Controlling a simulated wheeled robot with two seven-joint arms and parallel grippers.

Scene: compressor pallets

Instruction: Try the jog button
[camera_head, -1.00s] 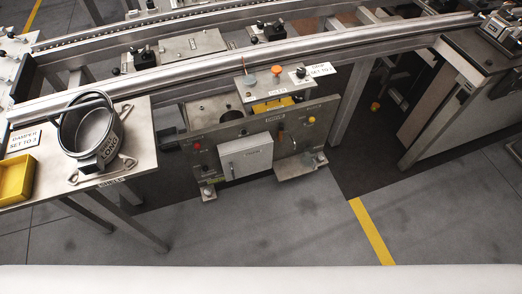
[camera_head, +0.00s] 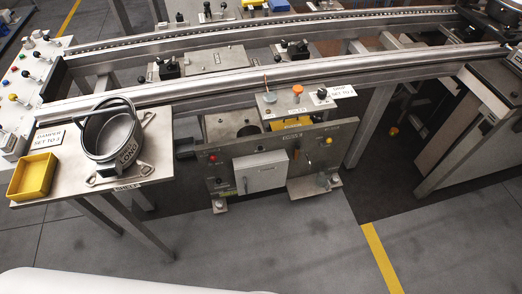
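Several buttons and knobs are in view, and their labels are too small to tell which is the jog button. A small shelf (camera_head: 307,105) at the middle carries a grey-green knob (camera_head: 269,98), an orange button (camera_head: 297,90) and a black knob (camera_head: 322,93). The plate below it has a red button (camera_head: 212,158) and a yellow button (camera_head: 328,141). A control panel (camera_head: 22,88) at the far left carries several coloured buttons and black-tipped levers. Neither of my grippers is in view.
A long conveyor rail (camera_head: 230,83) runs across behind. The grey floor (camera_head: 300,240) in front is clear, with a yellow stripe (camera_head: 381,257).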

